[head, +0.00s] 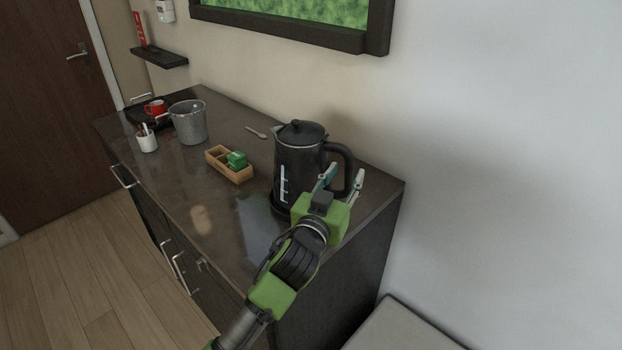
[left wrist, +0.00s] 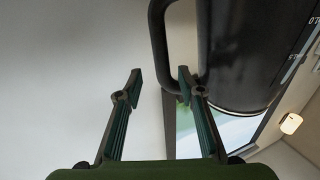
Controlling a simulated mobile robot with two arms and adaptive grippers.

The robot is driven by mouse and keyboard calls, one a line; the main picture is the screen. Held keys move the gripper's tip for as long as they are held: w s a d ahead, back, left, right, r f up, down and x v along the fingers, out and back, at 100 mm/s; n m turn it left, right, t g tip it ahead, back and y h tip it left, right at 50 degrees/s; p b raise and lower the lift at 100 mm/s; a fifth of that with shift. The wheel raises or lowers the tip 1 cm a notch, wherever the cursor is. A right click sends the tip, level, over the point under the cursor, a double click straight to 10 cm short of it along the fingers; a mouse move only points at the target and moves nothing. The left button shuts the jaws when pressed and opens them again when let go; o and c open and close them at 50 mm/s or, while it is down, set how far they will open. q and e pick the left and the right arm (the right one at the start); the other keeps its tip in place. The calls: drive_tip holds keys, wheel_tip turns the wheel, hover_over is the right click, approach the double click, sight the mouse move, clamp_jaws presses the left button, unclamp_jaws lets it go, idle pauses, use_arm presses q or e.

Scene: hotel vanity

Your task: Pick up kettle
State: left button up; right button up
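The black kettle (head: 299,160) stands upright on the dark counter near its right end, with its handle (head: 345,168) facing right. My left gripper (head: 344,181) is open at the handle's lower part; in the head view one finger is in front of the kettle body and the other is right of the handle. In the left wrist view the gripper (left wrist: 160,85) has its fingers apart, and the kettle body (left wrist: 245,50) and handle (left wrist: 158,40) show beyond the fingertips. The handle's lower end is partly hidden by a finger. My right gripper is not in view.
The counter (head: 235,205) also holds a wooden box (head: 238,176) with green items, a spoon (head: 256,132), a metal bucket (head: 189,122), a white cup (head: 147,141) with sticks and a red mug (head: 154,107). A wall rises behind. The counter's front strip is clear.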

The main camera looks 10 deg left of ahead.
sight(347, 168)
use_arm(q)
drive_tip(key=shift+a+f+p+x, duration=0.1)
drive_tip(key=shift+p+x, duration=0.1)
drive_tip(key=shift+x, duration=0.65)
drive_tip(key=shift+a+f+p+x, duration=0.1)
drive_tip(key=shift+f+p+x, duration=0.05)
drive_tip(key=shift+x, duration=0.7)
drive_tip(key=shift+f+p+x, duration=0.1)
drive_tip(key=shift+p+x, duration=0.1)
drive_tip(key=shift+x, duration=0.65)
drive_tip(key=shift+c, duration=0.4)
clamp_jaws()
drive_tip(key=shift+r, duration=0.3)
drive_tip(key=shift+w, duration=0.15)
